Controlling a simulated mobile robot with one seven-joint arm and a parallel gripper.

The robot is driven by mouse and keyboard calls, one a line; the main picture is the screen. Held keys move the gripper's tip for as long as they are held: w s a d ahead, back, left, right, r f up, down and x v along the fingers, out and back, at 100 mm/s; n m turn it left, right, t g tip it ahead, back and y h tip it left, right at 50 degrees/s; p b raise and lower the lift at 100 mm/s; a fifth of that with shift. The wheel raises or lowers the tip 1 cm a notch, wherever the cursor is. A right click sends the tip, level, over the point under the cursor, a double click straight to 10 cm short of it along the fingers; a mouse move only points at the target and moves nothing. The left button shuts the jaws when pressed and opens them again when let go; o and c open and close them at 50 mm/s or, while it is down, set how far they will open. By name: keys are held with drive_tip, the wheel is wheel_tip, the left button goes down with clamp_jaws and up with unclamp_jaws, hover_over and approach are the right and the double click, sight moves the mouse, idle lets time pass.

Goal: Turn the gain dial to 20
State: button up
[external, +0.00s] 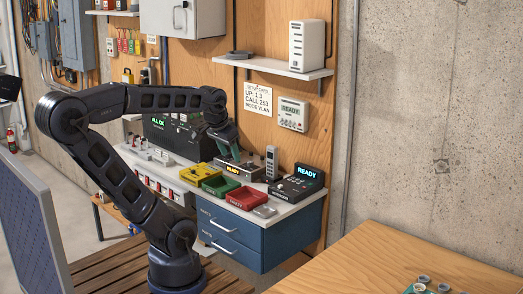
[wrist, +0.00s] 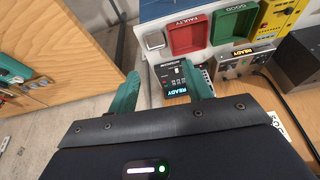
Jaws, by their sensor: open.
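A grey box with an amber READY display (external: 236,167) stands on the white bench top; it also shows at the upper right of the wrist view (wrist: 251,64). Small knobs are on its front, but their labels and settings are too small to read, so I cannot tell which is the gain dial. My gripper (external: 226,145) is above and close to this box in the external view. Its teal fingers (wrist: 162,74) are apart, with nothing held between them. A black panel with a blue READY display (external: 297,184) shows beyond the fingers in the wrist view (wrist: 178,82).
Yellow (external: 194,174), green (external: 219,186) and red (external: 246,198) items sit along the bench front. A handset (external: 271,162) stands right of the amber-display box. A black ALL OK unit (external: 168,136) is behind left. A shelf (external: 274,67) overhangs the bench.

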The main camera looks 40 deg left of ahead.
drive_tip(key=w+a+r+m+g, duration=0.15)
drive_tip(key=w+a, duration=0.35)
drive_tip(key=w, duration=0.5)
drive_tip(key=m+g, duration=0.3)
hover_over(228, 155)
drive_tip(key=w+a, duration=0.1)
wheel_tip(228, 155, down, 12)
wheel_tip(228, 155, down, 10)
drive_tip(key=shift+f, duration=0.15)
drive_tip(key=shift+c, duration=0.2)
drive_tip(key=shift+n, duration=0.25)
drive_tip(key=c, duration=0.9)
